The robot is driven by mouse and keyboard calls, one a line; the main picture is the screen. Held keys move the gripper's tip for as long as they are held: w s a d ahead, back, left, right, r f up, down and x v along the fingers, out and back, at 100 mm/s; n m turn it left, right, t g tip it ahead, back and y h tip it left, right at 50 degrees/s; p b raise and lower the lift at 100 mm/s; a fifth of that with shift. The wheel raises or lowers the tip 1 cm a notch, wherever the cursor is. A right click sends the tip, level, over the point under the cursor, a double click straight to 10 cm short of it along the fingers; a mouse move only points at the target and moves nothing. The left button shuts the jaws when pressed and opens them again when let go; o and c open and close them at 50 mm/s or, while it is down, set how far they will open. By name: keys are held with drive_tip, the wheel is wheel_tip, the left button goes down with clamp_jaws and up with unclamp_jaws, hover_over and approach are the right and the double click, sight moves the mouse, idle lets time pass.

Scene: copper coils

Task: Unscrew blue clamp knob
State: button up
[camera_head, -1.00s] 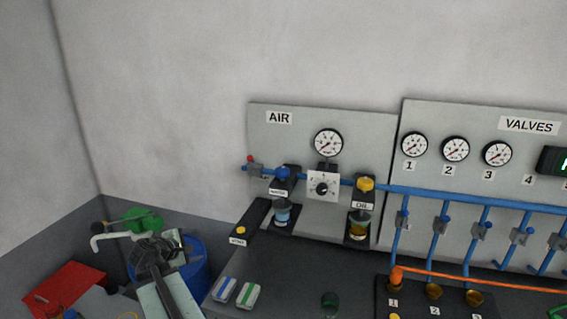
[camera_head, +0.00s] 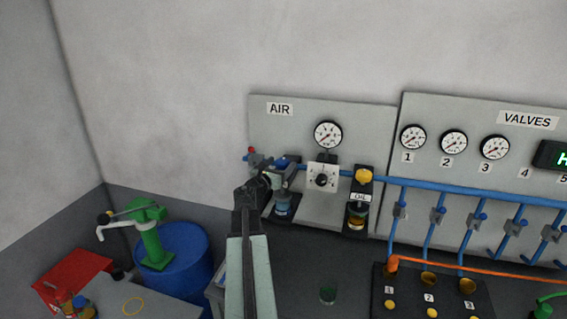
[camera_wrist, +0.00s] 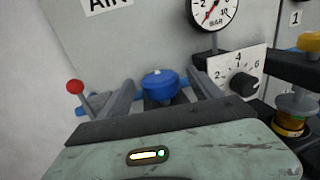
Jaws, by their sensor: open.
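The blue clamp knob (camera_wrist: 160,85) is a round cap on the pipe of the AIR panel. It shows in the middle of the wrist view, with one finger of my gripper (camera_wrist: 161,79) on each side and gaps between. My gripper is open and holds nothing. I cannot tell how deep the knob sits between the fingers. In the head view my gripper (camera_head: 270,180) is at the left part of the AIR panel and partly hides the knob (camera_head: 281,163). A clear bowl with blue liquid (camera_head: 282,204) hangs below the knob.
A red-tipped lever (camera_wrist: 75,87) stands left of the fingers. A black dial (camera_wrist: 243,83) and a yellow knob (camera_head: 364,175) on the OIL unit are to the right. A gauge (camera_head: 328,135) is above. A blue barrel (camera_head: 185,262) with a green pump (camera_head: 152,240) stands at lower left.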

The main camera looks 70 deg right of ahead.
drive_tip(key=shift+d, duration=1.15)
drive_tip(key=shift+s, duration=0.1)
drive_tip(key=c, duration=1.3)
drive_tip(key=shift+c, duration=0.4)
drive_tip(key=shift+n+t, duration=0.3)
drive_tip(key=shift+t, duration=0.1)
